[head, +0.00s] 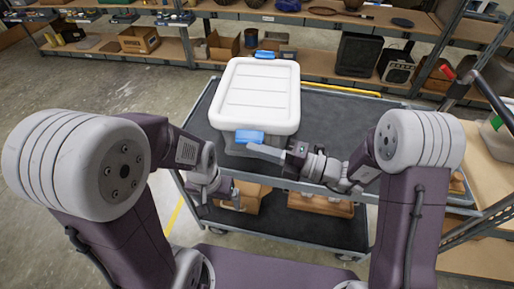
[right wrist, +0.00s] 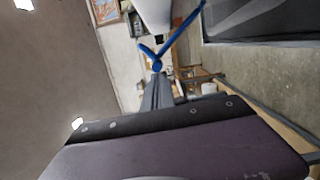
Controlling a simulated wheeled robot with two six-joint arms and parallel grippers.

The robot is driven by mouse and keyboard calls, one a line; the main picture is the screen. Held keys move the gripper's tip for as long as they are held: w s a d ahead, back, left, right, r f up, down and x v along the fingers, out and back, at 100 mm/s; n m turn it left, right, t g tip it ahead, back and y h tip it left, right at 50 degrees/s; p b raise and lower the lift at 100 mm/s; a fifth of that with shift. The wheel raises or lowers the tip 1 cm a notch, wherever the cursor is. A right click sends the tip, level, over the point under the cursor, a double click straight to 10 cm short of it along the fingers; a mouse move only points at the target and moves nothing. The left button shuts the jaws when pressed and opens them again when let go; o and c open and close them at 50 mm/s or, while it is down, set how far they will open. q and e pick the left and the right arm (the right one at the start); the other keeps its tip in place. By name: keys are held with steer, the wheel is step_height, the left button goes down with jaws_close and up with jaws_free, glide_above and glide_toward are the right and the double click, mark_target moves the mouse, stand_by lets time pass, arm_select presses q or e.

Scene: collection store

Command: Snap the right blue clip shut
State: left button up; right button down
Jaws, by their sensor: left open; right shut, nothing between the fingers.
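A storage box with a white lid (head: 262,92) stands on the cart. One blue clip (head: 250,136) is on its near end and another blue clip (head: 265,54) on its far end. My right gripper (head: 252,148) is shut and empty, its tips at the lower edge of the near clip. In the right wrist view, the fingers (right wrist: 157,92) point at a thin blue clip seen edge-on (right wrist: 180,31), which slants away from the white box; contact is hard to tell. My left gripper (head: 232,196) is open and empty, low in front of the cart's near edge.
The cart's dark top (head: 340,115) has free room right of the box. Cardboard boxes (head: 250,196) lie on its lower shelf. Shelving with a black speaker (head: 357,54) stands behind, and a wooden bench (head: 485,160) is at the right.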

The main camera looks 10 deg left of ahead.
mark_target(259, 136)
steer(key=r+m+p, duration=0.1)
steer(key=p, duration=0.2)
steer(key=w+r+m+p, duration=0.1)
steer(key=p, duration=0.1)
steer(key=r+p, duration=0.1)
steer(key=p, duration=0.2)
steer(key=shift+w+r+m+h+p, duration=0.2)
steer(key=shift+w+m+h+p, duration=0.1)
steer(key=shift+w+m+h, duration=0.1)
steer(key=w+m+p, duration=0.1)
steer(key=p, duration=0.1)
steer(key=w+m+p, duration=0.1)
steer(key=p, duration=0.2)
steer(key=shift+a+r+g+h, duration=0.1)
steer(key=shift+r+g+h, duration=0.2)
steer(key=shift+w+m+p, duration=0.3)
steer(key=shift+m+p, duration=0.2)
steer(key=shift+p, duration=0.05)
steer(key=shift+w+p, duration=0.55)
steer(key=shift+w, duration=0.1)
